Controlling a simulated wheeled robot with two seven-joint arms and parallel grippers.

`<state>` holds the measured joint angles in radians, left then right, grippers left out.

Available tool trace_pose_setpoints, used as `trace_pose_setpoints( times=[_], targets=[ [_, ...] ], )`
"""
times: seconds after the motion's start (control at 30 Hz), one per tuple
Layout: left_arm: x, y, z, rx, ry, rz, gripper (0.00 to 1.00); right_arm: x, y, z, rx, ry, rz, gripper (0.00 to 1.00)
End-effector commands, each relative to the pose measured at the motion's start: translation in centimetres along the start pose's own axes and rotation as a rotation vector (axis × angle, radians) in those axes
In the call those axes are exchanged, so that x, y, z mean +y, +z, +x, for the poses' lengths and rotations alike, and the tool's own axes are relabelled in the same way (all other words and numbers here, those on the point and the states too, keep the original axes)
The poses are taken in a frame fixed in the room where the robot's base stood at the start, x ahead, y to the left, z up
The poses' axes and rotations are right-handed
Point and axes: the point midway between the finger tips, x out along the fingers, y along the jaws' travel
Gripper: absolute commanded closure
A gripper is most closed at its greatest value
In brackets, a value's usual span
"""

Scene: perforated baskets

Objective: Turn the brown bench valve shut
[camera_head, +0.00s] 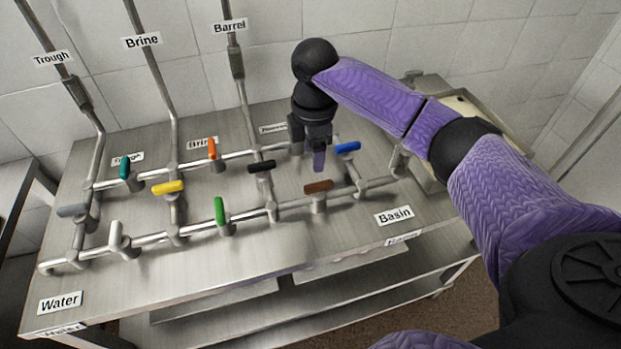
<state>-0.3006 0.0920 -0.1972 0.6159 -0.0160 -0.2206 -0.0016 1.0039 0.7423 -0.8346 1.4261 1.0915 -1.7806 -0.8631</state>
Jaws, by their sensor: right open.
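The brown valve handle (318,187) sits on the front pipe run of the steel bench, between the black and blue valves. It lies roughly along the line of its pipe. My right gripper (318,158) points down above the bench, just behind the brown handle in the picture. It is open and appears apart from the handle, with nothing seen in it. One finger shows clearly; the other is mostly hidden. My left gripper is out of view.
Near the gripper are the blue (347,147) and black (262,167) handles. Green (220,211), yellow (168,188), orange (212,149), teal (125,168), white (117,238) and grey (73,210) handles stand further left. A Basin label (394,216) lies front right on bare steel.

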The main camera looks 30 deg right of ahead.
Motion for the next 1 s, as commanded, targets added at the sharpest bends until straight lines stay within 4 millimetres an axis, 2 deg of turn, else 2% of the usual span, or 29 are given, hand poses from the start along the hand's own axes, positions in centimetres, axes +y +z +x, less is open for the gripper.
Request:
trace_pose_setpoints(
  times=[0.03,0.1,0.33,0.5,0.83,1.0],
  targets=[
    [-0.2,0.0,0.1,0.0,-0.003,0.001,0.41,0.3,0.5,-0.4,-0.003,-0.001,0.001,0.4],
    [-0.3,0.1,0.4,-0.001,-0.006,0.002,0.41,0.3,0.6,0.3,-0.002,-0.006,-0.003,0.4],
    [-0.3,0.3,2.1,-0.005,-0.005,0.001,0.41,0.2,0.5,6.0,-0.002,-0.008,-0.002,0.4],
    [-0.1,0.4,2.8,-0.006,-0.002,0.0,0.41,0.2,0.5,8.7,-0.002,-0.004,-0.003,0.4],
    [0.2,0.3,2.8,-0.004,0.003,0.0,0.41,0.3,0.5,9.2,-0.002,-0.002,-0.003,0.4],
    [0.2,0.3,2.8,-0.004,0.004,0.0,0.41,0.3,0.5,9.2,-0.001,-0.002,-0.003,0.76]
  ],
)
